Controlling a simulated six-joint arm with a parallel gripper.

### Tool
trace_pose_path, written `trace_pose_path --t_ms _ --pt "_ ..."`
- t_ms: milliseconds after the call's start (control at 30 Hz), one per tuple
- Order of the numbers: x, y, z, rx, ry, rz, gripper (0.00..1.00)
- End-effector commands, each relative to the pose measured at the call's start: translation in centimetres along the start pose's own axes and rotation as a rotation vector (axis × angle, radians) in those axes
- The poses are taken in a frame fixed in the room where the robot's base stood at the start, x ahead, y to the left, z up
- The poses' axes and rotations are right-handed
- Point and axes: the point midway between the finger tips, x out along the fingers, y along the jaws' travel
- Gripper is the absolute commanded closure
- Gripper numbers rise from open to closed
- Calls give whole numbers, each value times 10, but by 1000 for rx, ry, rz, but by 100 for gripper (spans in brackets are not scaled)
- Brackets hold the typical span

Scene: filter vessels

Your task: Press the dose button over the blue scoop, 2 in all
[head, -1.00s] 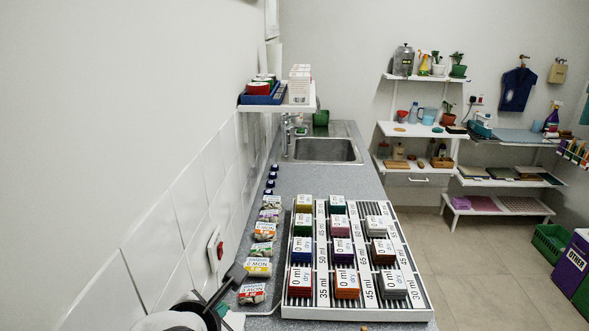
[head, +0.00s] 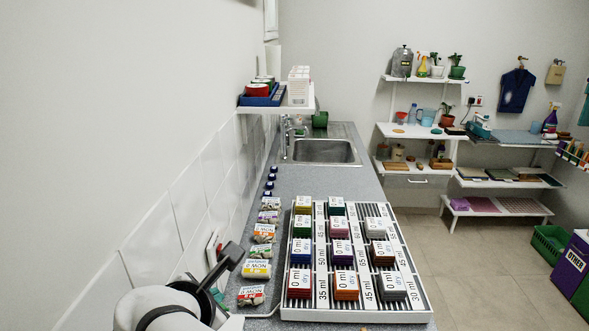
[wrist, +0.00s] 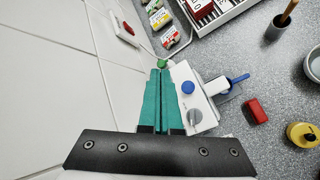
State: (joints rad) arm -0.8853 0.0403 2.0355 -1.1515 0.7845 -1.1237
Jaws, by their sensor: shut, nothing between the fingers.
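In the wrist view my gripper (wrist: 161,73) has long teal fingers, closed together with no gap at the tips. The tips are over the far left part of a white unit (wrist: 209,116). A blue round button (wrist: 187,87) and a grey round knob (wrist: 195,117) are on the unit, just right of the fingers. A green round part (wrist: 161,64) shows right at the fingertips; whether they touch it I cannot tell. The blue scoop (wrist: 238,79) sticks out from the unit's right side, beside a clear part. The fingers hide the unit's left part.
A slatted rack (head: 357,315) with labelled blocks is further along. The tiled wall (wrist: 60,85) is close on the left.

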Motion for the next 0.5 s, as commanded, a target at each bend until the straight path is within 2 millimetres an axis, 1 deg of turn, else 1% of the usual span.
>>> trace_pose_path --t_ms 233,500 --pt "4 -2 -2 -2 -2 -1 100" --pt "30 -22 -21 -4 -2 -4 100"
